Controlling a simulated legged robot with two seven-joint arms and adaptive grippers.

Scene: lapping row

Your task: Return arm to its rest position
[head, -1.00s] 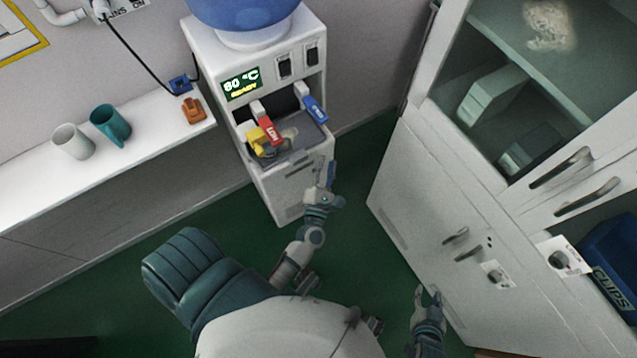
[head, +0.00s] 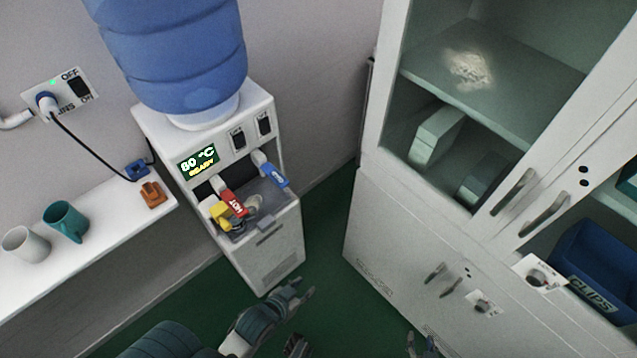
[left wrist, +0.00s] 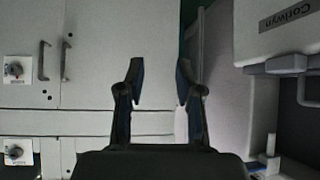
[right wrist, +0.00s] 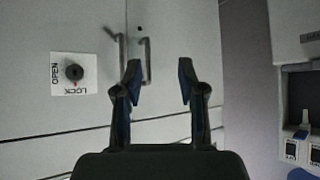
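My left gripper (head: 301,291) is low in the head view, just past the lower front of the water dispenser (head: 283,245). It is empty, and its two fingers stand apart in the left wrist view (left wrist: 160,82). My right gripper (head: 422,346) is at the bottom edge of the head view, in front of the cabinet, partly cut off. It is also empty with fingers apart in the right wrist view (right wrist: 158,82). Neither gripper visibly touches anything.
The dispenser has a red HOT tap (head: 233,203), a blue tap (head: 275,176) and a yellow item (head: 221,215) at its tray. A shelf at left holds a white cup (head: 25,245) and a teal mug (head: 66,222). A grey cabinet (head: 390,250) stands at right.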

